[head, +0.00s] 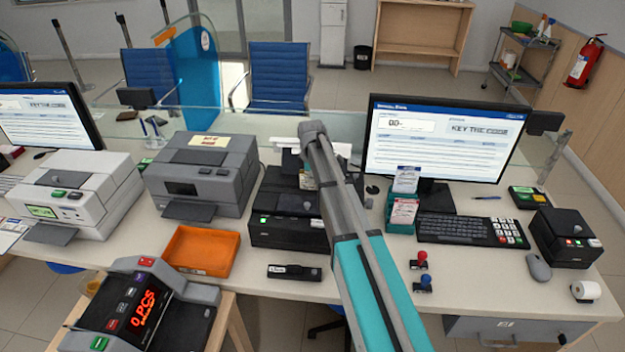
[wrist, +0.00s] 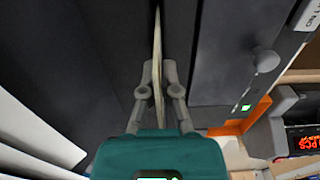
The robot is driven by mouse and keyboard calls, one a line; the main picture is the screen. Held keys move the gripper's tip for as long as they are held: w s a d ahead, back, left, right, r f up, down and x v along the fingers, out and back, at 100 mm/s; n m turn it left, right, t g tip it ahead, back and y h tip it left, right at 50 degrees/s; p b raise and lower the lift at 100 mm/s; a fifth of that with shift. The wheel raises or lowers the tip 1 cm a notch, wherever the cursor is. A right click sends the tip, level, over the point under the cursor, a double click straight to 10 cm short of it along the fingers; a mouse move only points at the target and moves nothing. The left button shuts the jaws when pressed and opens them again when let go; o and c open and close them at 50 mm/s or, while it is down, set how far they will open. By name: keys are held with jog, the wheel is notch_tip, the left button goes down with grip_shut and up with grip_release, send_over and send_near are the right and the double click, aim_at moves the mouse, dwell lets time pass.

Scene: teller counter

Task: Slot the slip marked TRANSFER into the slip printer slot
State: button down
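My gripper (wrist: 157,75) is shut on a thin pale slip (wrist: 157,42), seen edge-on between the fingertips in the wrist view. Its print cannot be read from this angle. The black slip printer (head: 277,232) stands mid-counter in the head view, with a green light on its front. Its dark body (wrist: 215,50) surrounds the slip's far end in the wrist view. I cannot tell whether that end is inside a slot or just above it. In the head view my arm hides the gripper and part of the printer.
A holder (head: 402,228) with slips stands right of my arm, before the monitor (head: 440,140). A grey printer (head: 203,175) and an orange tray (head: 201,250) are left of the black printer.

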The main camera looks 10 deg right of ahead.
jog(key=shift+f+b, duration=0.35)
jog(key=shift+f, duration=0.15)
jog(key=c, duration=0.7)
grip_release()
jog(key=shift+r, duration=0.1)
jog(key=shift+r+p, duration=3.45)
jog(key=shift+p, duration=0.05)
jog(key=s+m, duration=0.4)
jog(key=s, duration=0.5)
jog(key=s+m, duration=0.5)
jog(key=s, duration=0.5)
jog(key=s+m, duration=0.5)
jog(key=s, duration=0.5)
jog(key=shift+d, duration=0.2)
